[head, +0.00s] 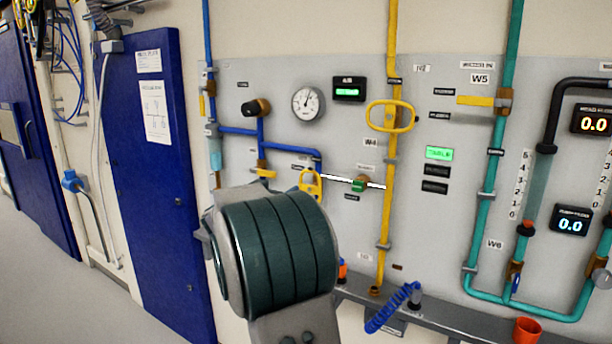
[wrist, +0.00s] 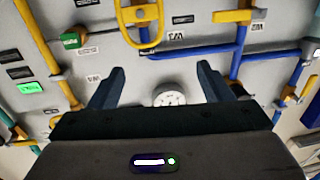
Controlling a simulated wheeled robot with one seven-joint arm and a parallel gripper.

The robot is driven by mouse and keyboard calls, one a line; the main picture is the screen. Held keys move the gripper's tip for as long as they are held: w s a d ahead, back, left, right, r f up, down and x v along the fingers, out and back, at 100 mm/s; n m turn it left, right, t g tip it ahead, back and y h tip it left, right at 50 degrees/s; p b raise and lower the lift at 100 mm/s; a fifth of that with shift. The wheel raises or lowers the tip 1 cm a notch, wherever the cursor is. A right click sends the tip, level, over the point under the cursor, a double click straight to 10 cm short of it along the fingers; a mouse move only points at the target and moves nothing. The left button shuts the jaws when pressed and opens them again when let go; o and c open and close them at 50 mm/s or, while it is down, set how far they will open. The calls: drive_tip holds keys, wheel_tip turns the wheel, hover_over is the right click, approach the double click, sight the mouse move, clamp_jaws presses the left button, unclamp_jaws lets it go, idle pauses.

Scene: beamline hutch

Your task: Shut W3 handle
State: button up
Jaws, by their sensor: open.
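A yellow loop handle (head: 310,182) hangs at the lower end of a blue pipe on the grey panel, partly behind my arm in the head view. It also shows at the top of the wrist view (wrist: 125,14), beside an upside-down label (wrist: 175,37) that seems to read W3. The loop looks elongated roughly up and down in the head view. My gripper (wrist: 158,80) is open and empty, its two fingers spread. The handle lies beyond the fingertips, apart from them. My gripper is hidden behind my own arm in the head view.
A round gauge (head: 307,103) shows between my fingers in the wrist view. A green valve (head: 358,185) sits right of the handle. A larger yellow loop (head: 392,116) is on the yellow pipe (head: 391,50). Blue pipes (head: 240,131) run nearby. A ledge (head: 465,323) juts out below.

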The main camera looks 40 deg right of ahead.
drive_tip(key=shift+m+g+h, duration=0.4)
drive_tip(key=shift+m+g, duration=0.1)
drive_tip(key=shift+g, duration=0.3)
drive_tip(key=p+x, duration=0.1)
drive_tip(key=x, duration=0.9)
drive_tip(key=s+p+x, duration=0.1)
drive_tip(key=x, duration=0.3)
drive_tip(key=shift+d+f+p, duration=0.1)
drive_tip(key=shift+d+p, duration=0.25)
drive_tip(key=shift+d, duration=0.25)
drive_tip(key=c, duration=0.7)
